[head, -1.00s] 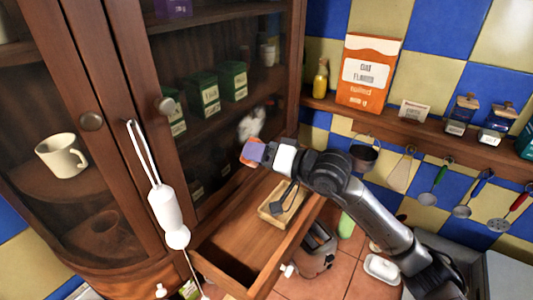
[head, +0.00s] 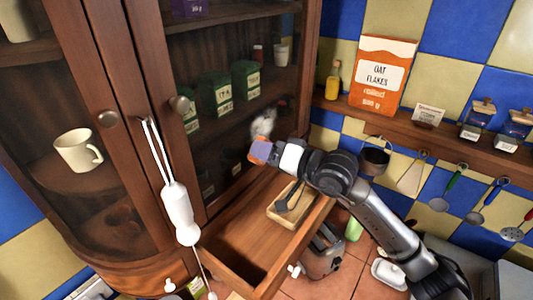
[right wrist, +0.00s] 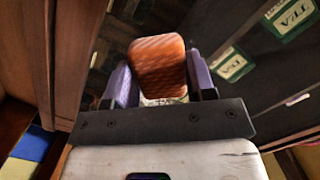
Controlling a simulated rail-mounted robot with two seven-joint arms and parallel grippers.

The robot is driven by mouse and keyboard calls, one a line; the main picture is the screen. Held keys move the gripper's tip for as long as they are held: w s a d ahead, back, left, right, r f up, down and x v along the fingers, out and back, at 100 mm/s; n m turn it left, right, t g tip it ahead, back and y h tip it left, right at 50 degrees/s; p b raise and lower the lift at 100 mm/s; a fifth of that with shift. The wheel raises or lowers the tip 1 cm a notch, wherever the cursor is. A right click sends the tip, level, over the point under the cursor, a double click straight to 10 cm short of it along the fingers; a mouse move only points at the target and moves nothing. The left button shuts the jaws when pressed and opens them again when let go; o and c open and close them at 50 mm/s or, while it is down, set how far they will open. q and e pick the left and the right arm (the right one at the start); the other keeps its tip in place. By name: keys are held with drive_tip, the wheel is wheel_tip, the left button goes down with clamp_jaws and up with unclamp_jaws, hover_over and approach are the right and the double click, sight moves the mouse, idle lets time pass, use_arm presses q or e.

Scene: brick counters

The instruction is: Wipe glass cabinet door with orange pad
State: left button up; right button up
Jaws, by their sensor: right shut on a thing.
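The orange pad (head: 256,158) is held in my right gripper (head: 262,151), whose purple fingers are shut on it. In the right wrist view the pad (right wrist: 158,67) sits between the two fingers, facing the dark glass. The glass cabinet door (head: 222,140) has a wooden frame and a round knob (head: 180,104). A whitish smear (head: 263,123) shows on the glass just above the pad. I cannot tell whether the pad touches the glass. My left gripper is not in view.
An open drawer (head: 225,235) with a wooden tray (head: 277,217) lies below the gripper. A white utensil (head: 180,213) hangs by a loop at the cabinet front. A shelf (head: 400,118) at right holds an oat flakes box (head: 383,75) and jars.

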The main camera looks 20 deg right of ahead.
drive_tip(key=shift+w+a, duration=0.2)
drive_tip(key=shift+w, duration=0.1)
drive_tip(key=shift+w+a+b, duration=0.25)
drive_tip(key=shift+w+b, duration=0.05)
drive_tip(key=shift+w, duration=0.1)
